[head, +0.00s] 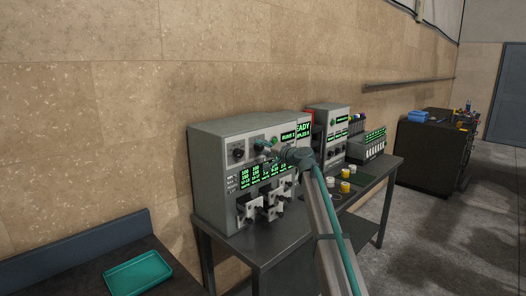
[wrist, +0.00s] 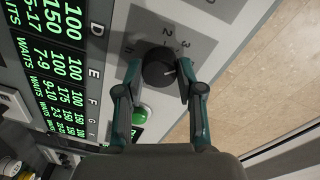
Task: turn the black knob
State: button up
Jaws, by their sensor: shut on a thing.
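The black knob (wrist: 158,68) is round with a short pale pointer mark. It sits on a grey panel plate with printed numbers, at the upper middle of the wrist view. My gripper (wrist: 159,78) has one fingertip on each side of it and is shut on it. In the head view my gripper (head: 265,147) reaches the upper front of the grey machine (head: 215,180) from the right. The held knob is hard to make out there beside the fingers.
A green button (wrist: 141,114) is close to one finger. Lit green displays (wrist: 62,35) fill the panel beside the knob. Another dark knob (head: 238,153) shows left of my gripper. White and yellow containers (head: 345,187) stand on the bench, and a teal tray (head: 138,273) lies at the front left.

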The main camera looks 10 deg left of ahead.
jog(key=shift+w+m+g+p, duration=0.1)
jog(key=shift+m+g+p, duration=0.3)
jog(key=shift+m+p, duration=3.5)
jog(key=m+b, duration=0.4)
jog(key=o, duration=1.1)
jog(key=shift+d, duration=0.1)
jog(key=shift+o, duration=0.2)
jog(key=f+v, duration=0.1)
jog(key=v, duration=1.1)
jog(key=shift+r, duration=0.2)
